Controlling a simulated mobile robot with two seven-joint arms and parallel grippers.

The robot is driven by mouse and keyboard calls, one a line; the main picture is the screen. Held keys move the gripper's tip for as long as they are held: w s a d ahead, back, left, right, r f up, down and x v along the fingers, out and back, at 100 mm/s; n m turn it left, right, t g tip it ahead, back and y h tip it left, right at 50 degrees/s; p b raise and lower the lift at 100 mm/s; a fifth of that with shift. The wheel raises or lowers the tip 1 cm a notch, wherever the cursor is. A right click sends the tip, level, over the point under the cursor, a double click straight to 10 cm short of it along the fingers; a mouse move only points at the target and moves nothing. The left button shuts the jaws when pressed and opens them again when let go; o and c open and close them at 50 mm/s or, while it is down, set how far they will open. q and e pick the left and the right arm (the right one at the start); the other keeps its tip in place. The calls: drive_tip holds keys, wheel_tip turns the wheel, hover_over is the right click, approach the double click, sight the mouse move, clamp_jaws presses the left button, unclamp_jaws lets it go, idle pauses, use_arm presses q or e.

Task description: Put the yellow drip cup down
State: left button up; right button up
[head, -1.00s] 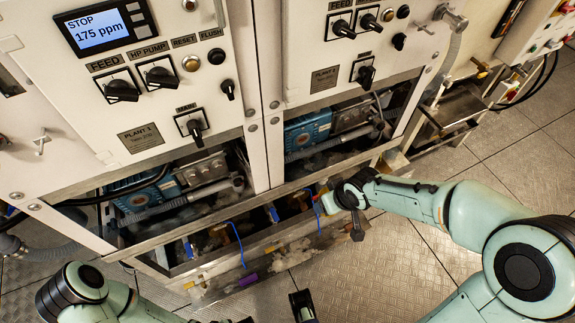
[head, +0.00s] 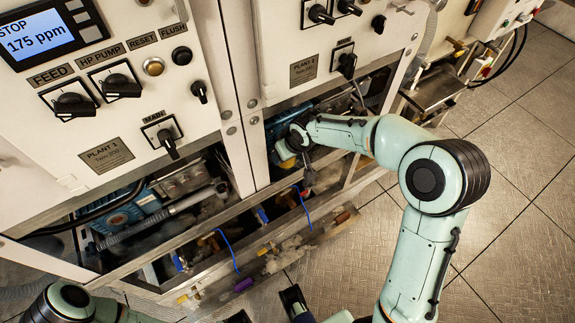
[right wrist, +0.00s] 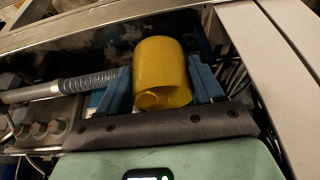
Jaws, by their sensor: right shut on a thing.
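The yellow drip cup (right wrist: 162,72) is between the two blue fingers of my right gripper (right wrist: 165,90) in the right wrist view. The fingers are shut on its sides, and its round opening faces the camera. In the head view my right gripper (head: 293,150) reaches into the right-hand lower bay, and a bit of yellow shows beside it. The arm hides most of the cup there. I cannot tell whether the cup touches anything beneath it. Dark tips that look like my left gripper (head: 268,309) show at the bottom edge, mostly cut off.
The bay's metal frame and pipework (right wrist: 62,89) lie close around the cup. The front sill and a low trough with blue cords (head: 226,250) run below the bays. Control panels (head: 105,85) rise above. The floor (head: 510,215) on the right is clear.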

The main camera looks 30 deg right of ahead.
sight(288, 167)
drive_tip(key=shift+f+b, duration=0.35)
drive_tip(key=shift+f, duration=1.2)
drive_tip(key=shift+f+b, duration=0.35)
drive_tip(key=shift+f, duration=1.6)
drive_tip(key=o, duration=0.7)
drive_tip(key=shift+f, duration=0.2)
drive_tip(key=o, duration=0.4)
drive_tip(key=shift+r, duration=0.15)
